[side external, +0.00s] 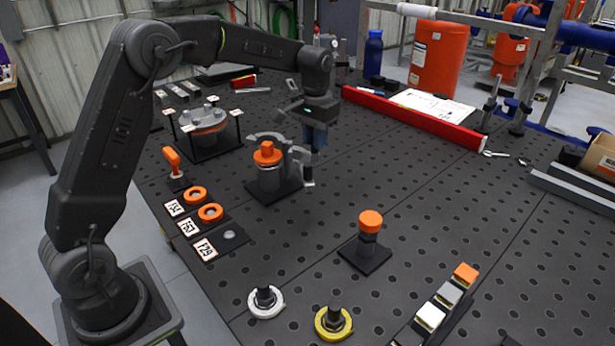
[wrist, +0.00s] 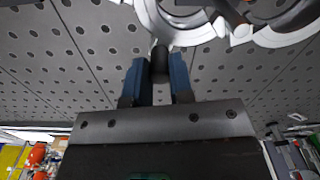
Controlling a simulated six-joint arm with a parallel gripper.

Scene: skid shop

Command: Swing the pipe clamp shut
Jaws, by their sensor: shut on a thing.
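The pipe clamp (side external: 301,157) is a light grey curved piece at an upright grey pipe (side external: 269,180) with an orange cap. One jaw reaches behind the pipe's top, and another part stands to the right. I cannot tell whether the jaws meet. My gripper (side external: 314,148) points down at the clamp's right side. In the wrist view, its blue fingers (wrist: 160,82) are shut on a dark round handle (wrist: 160,62), just below the clamp's pale arcs (wrist: 190,30). In the side view the fingers partly hide the handle.
A capped post (side external: 369,238) stands to the front right. Orange rings (side external: 210,212) and label plates lie to the left. A flanged fixture (side external: 208,135) stands behind the clamp on the left. A red rail (side external: 415,117) runs along the back. The bench right of the clamp is clear.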

